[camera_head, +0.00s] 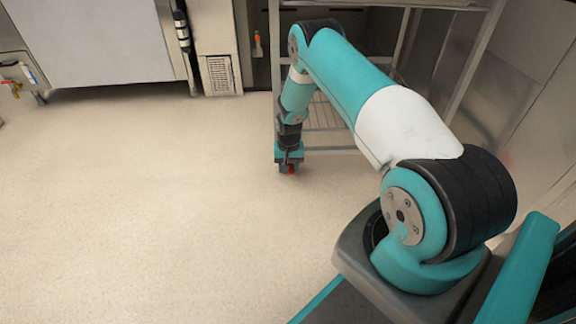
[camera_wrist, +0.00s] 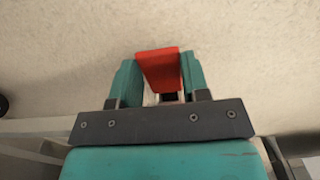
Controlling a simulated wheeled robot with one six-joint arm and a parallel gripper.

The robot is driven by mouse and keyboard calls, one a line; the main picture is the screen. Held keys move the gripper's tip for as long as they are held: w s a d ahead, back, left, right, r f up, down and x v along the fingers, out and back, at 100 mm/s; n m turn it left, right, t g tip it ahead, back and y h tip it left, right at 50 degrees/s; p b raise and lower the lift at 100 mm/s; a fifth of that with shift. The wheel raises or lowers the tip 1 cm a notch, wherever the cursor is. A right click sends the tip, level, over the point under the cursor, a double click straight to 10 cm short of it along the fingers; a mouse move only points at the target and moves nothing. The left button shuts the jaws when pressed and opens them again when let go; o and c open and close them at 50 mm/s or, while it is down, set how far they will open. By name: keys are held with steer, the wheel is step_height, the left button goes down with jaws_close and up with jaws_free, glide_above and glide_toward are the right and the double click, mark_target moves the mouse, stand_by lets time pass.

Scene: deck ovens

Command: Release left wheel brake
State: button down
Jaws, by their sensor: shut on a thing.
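The red brake pedal (camera_wrist: 158,69) of the left wheel sits between the two fingers of my gripper (camera_wrist: 159,82) in the wrist view. My gripper is shut on it. In the head view my gripper (camera_head: 289,163) is low, close to the floor at the front left leg of the rack (camera_head: 275,60). A bit of the red pedal (camera_head: 290,169) shows below the gripper. The wheel itself is mostly hidden behind my gripper, so I cannot tell the pedal's angle.
The pale floor (camera_head: 140,200) is clear to the left. A large steel panel (camera_head: 95,40) stands at the back left, beside a vented unit (camera_head: 218,75). Steel walls (camera_head: 510,90) stand close on the right. A dark round thing (camera_wrist: 3,104) shows at the wrist view's left edge.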

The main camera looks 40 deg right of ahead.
steer(key=shift+s+d, duration=0.1)
steer(key=shift+d, duration=0.15)
steer(key=c, duration=0.6)
jaws_free()
steer(key=shift+a, duration=0.2)
step_height(320, 180, up, 17)
steer(key=p, duration=0.9)
steer(key=shift+r, duration=0.2)
